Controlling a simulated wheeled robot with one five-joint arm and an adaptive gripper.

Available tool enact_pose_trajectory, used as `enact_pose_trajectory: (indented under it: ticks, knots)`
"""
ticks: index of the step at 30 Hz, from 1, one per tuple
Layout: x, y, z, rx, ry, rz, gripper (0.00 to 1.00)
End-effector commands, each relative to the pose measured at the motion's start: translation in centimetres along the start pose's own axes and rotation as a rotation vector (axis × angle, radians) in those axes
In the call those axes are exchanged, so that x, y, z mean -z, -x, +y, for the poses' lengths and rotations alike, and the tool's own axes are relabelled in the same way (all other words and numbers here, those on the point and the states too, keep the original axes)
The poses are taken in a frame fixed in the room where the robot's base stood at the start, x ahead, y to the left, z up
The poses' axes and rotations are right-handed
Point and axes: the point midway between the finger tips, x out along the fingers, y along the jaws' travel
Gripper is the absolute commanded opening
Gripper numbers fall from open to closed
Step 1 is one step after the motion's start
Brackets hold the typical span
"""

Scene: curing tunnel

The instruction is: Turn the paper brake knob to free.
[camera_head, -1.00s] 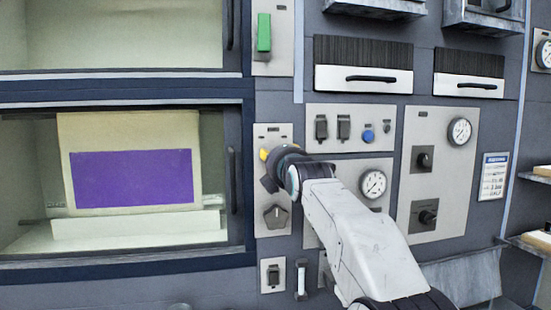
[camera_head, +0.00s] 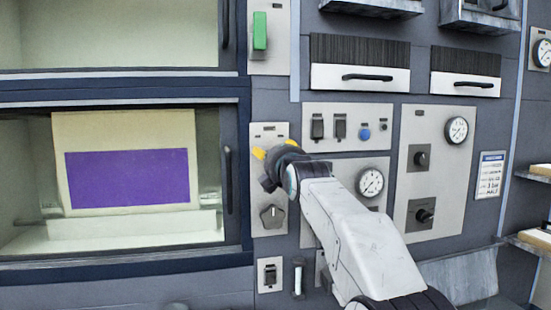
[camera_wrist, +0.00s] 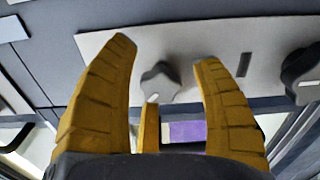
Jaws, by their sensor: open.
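My gripper (camera_head: 273,149) is open in front of the narrow grey panel (camera_head: 282,225) right of the lower window. In the wrist view its yellow fingers (camera_wrist: 163,55) stand apart with a grey lobed knob (camera_wrist: 160,82) between them. The knob has a white mark on its rim toward the bottom of that view. I cannot tell if any finger touches it. In the head view my gripper hides this knob. A second dark lobed knob (camera_head: 272,216) sits lower on the panel and shows at the right of the wrist view (camera_wrist: 303,75). The labels are unreadable, so which is the paper brake knob is unclear.
A window with a purple sheet (camera_head: 128,178) is at left, its dark handle (camera_head: 228,180) close to my gripper. Switches (camera_head: 317,126), a blue button (camera_head: 364,134) and a gauge (camera_head: 370,182) are to the right. A rocker switch (camera_head: 270,274) is below.

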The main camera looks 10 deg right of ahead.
Motion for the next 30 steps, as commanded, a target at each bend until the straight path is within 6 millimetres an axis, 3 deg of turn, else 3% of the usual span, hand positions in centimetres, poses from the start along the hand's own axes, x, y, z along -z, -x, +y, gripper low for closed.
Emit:
enact_pose_trajectory:
  ticks: [10,30]
  knots:
    - [0.0,1.9,0.2,-0.002,0.0,0.0,0.6]
    - [-0.1,10.7,0.0,0.0,0.0,-0.001,0.6]
